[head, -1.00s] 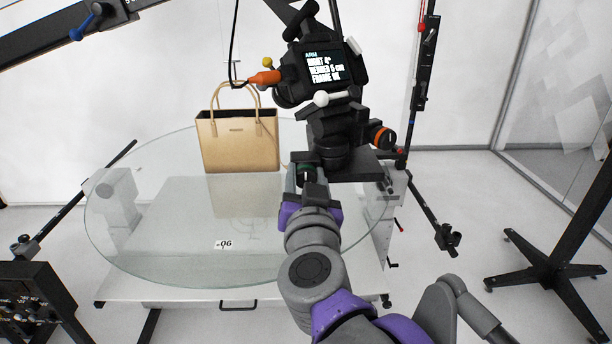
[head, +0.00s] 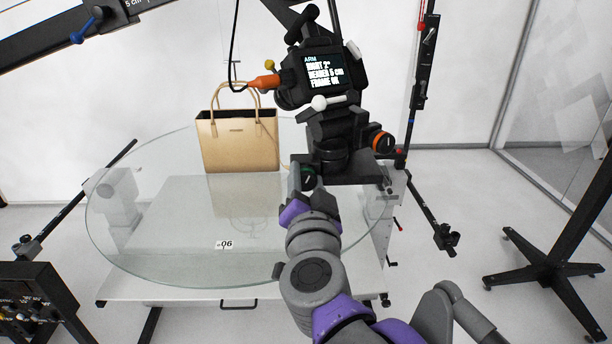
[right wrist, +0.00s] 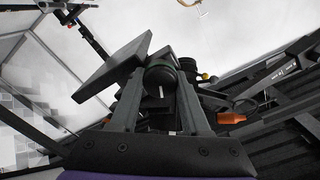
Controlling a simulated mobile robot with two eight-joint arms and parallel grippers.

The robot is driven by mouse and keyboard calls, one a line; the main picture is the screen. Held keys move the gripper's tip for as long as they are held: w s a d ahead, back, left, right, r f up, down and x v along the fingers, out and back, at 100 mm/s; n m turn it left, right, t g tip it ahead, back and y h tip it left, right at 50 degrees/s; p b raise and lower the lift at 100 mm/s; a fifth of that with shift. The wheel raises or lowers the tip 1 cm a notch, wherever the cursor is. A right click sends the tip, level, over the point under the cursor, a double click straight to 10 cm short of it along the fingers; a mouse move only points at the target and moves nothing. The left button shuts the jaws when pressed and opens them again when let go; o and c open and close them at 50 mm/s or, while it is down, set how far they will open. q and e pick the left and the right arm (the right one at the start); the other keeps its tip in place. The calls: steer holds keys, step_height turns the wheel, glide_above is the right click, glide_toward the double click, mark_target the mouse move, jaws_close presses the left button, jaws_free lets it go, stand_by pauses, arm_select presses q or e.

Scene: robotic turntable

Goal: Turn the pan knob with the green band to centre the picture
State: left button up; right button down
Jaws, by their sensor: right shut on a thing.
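The pan knob (head: 308,177) is dark with a green band and sits on the left side of the camera head's base, low on the mount. My right gripper (head: 307,187) is shut on this knob, with its fingers on either side. In the right wrist view the knob (right wrist: 160,79) shows dark and round between the fingertips. The camera (head: 318,78) above has a small screen that reads "RIGHT 2°", a "NEARER" line in cm and "FRAME OK". The gripper hides part of the knob. My left gripper is not in view.
A tan handbag (head: 238,142) stands on the round glass turntable (head: 150,235), left of the camera. An orange-banded knob (head: 381,141) is on the mount's right side. An orange-tipped handle (head: 264,82) sticks out left. A black stand (head: 545,268) is at right.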

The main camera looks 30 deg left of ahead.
steer(key=shift+m+p, duration=0.35)
steer(key=shift+m, duration=1.95)
steer(key=shift+c, duration=1.9)
jaws_free()
steer(key=shift+d, duration=0.1)
steer(key=v, duration=1)
steer(key=shift+s+b, duration=0.35)
steer(key=shift+b, duration=0.1)
steer(key=shift+d+f, duration=0.1)
steer(key=shift+d, duration=0.1)
